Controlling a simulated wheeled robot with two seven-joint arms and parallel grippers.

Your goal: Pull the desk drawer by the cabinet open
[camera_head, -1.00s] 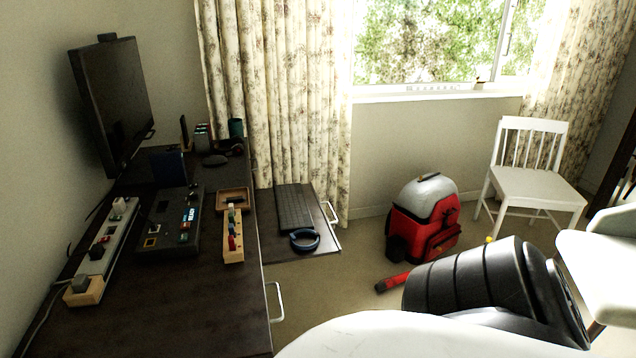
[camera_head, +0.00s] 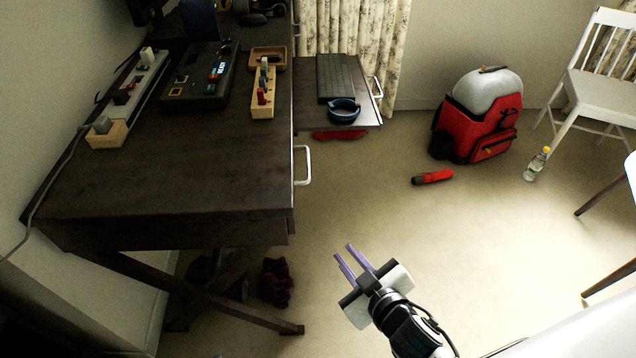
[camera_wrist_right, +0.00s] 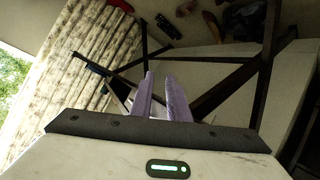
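The dark desk (camera_head: 150,190) fills the left of the head view. Its near drawer has a white handle (camera_head: 303,165) on the side facing the room, and this drawer looks shut. Farther along, another drawer or tray (camera_head: 312,118) stands pulled out, with its own white handle (camera_head: 378,87). I cannot make out a cabinet. My right gripper (camera_head: 344,251) is open and empty, with a gap between its purple fingers. It is below and slightly right of the near handle in the picture, apart from it. Its fingers also show in the right wrist view (camera_wrist_right: 158,76). My left gripper is out of view.
A keyboard (camera_head: 342,78) and a dark blue ring-shaped thing (camera_head: 343,110) lie on the pulled-out tray. Crossed desk legs (camera_head: 215,295) are left of my gripper.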

